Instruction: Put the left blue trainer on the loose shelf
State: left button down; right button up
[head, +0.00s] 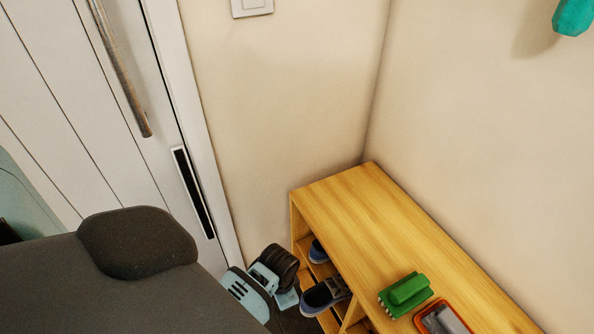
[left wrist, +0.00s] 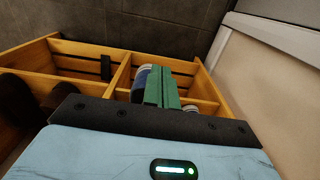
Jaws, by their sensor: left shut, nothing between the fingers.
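A blue trainer (head: 325,293) with a pale sole sits in the lower front of the wooden shoe rack (head: 365,205). Another blue shoe (head: 318,252) shows partly, deeper left in the rack. In the left wrist view, the green fingers of my left gripper (left wrist: 166,78) are together, with nothing between them. They reach over a rack compartment. A blue and white shoe (left wrist: 141,80) shows just beside and behind the fingers, partly hidden; I cannot tell whether they touch. Another shoe (left wrist: 190,108) shows partly to the right. My right gripper is not in view.
A green brush (head: 405,294) and an orange tray (head: 443,319) stand on the rack top. Its far end is clear. A wall (head: 290,100) and a white door (head: 110,130) are close by. A wooden divider (left wrist: 120,76) separates the compartments.

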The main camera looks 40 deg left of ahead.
pick_arm(q)
jog(key=w+d+f+b, duration=0.1)
jog(key=w+f+b, duration=0.2)
jog(key=f, duration=0.7)
jog(key=shift+w+d+b, duration=0.3)
jog(key=shift+w+b, duration=0.05)
jog(key=shift+b, duration=0.4)
jog(key=shift+w, duration=0.1)
